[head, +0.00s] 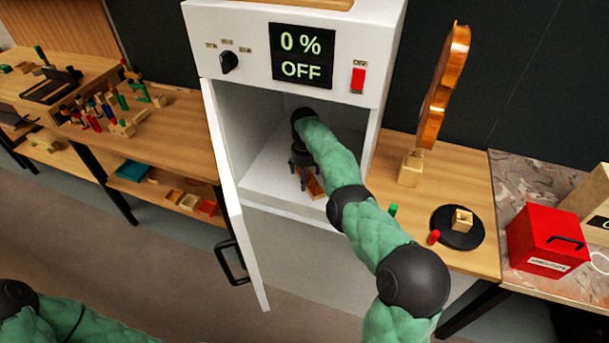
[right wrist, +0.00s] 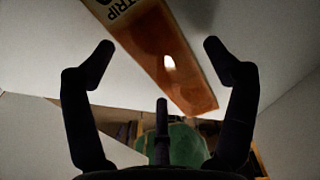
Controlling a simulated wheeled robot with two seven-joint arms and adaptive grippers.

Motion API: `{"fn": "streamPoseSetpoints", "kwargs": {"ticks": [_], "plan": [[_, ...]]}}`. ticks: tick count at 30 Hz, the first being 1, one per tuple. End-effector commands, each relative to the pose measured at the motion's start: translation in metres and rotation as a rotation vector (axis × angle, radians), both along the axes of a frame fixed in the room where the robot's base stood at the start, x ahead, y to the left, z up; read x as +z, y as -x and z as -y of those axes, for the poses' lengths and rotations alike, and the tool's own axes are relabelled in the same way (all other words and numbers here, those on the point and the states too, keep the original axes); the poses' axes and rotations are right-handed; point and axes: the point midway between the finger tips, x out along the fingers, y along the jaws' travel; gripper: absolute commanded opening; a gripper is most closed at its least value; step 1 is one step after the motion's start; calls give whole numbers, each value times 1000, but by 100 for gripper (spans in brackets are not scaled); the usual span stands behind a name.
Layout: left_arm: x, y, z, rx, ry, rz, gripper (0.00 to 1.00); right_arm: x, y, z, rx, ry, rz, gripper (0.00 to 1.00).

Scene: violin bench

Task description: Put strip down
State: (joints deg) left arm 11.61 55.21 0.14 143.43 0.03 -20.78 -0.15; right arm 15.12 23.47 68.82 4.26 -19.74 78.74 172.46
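The wooden strip (head: 315,187) lies on the white floor of the open cabinet (head: 262,180), partly hidden by my right gripper. In the right wrist view the strip (right wrist: 165,65) is orange-brown with a glossy highlight and a pale end lettered "TRIP". My right gripper (head: 303,176) is inside the cabinet, just over the strip. In the right wrist view the gripper's fingers (right wrist: 157,52) are spread wide, with the strip between and beyond them, apart from both. My left gripper is out of view; only part of my left arm shows at lower left.
The cabinet's door (head: 237,205) stands open on the left. Its panel (head: 301,56) reads "0 % OFF", beside a red switch (head: 358,79). A violin body (head: 441,90) on a block, a black disc (head: 447,238) and a red box (head: 545,240) stand right. A cluttered bench (head: 165,140) is left.

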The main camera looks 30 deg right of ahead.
Motion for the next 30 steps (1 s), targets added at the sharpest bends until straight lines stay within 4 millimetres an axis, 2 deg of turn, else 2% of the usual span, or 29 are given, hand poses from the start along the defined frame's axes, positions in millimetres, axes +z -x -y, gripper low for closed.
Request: {"fn": "streamPoseSetpoints", "kwargs": {"ticks": [8,13,22,25,30], "plan": [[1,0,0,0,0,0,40,5,0,0,0,0,1,86],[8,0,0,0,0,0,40,23,0,0,0,0,1,86],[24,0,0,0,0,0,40,69,-1,0,1,0,1,86],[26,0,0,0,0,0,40,77,0,0,0,0,0,86],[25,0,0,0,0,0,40,78,0,0,0,0,0,86]]}}
